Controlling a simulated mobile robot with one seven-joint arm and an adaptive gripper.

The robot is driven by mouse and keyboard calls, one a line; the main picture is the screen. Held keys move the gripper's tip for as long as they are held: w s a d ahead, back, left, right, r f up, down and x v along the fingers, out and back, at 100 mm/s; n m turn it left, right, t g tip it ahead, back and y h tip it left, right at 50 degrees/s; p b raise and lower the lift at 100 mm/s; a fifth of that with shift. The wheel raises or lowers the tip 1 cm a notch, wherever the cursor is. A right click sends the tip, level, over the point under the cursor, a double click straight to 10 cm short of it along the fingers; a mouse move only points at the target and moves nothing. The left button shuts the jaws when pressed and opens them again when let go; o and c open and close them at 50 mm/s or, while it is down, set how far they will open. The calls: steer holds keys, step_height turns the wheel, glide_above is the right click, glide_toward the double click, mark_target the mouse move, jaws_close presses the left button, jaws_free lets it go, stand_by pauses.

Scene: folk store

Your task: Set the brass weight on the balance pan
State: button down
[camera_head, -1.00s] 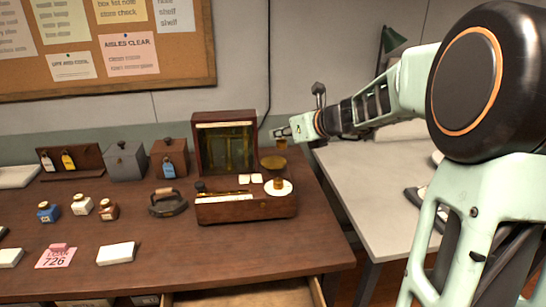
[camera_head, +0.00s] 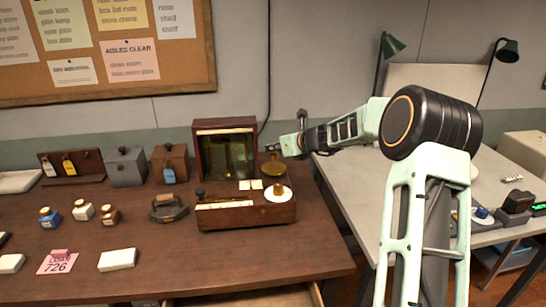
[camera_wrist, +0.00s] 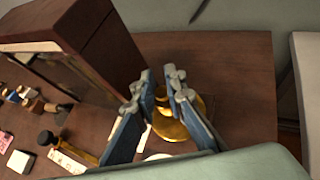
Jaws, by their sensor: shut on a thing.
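My gripper (camera_head: 275,149) is shut on a small brass weight (camera_head: 271,157), directly over the round brass balance pan (camera_head: 273,170) to the right of the glass-fronted case. The weight is at or just above the pan; I cannot tell if they touch. In the wrist view my gripper (camera_wrist: 160,82) points at the pan (camera_wrist: 190,128), and its fingers mostly hide the weight. Another brass piece (camera_head: 278,188) stands on a white disc at the right end of the wooden balance box (camera_head: 240,214).
The dark case (camera_head: 198,150) stands close left of my gripper. A grey table (camera_head: 350,180) is at right, and an open drawer (camera_head: 315,294) is at the front.

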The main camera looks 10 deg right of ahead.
mark_target(273, 156)
steer(key=shift+w+f, duration=0.35)
steer(key=shift+f, duration=0.1)
steer(key=shift+f+b, duration=0.3)
steer(key=shift+f, duration=1.15)
steer(key=shift+f, duration=0.2)
steer(key=c, duration=2)
jaws_free()
steer(key=shift+r, duration=0.2)
steer(key=b+v, duration=0.1)
steer(key=v, duration=1.1)
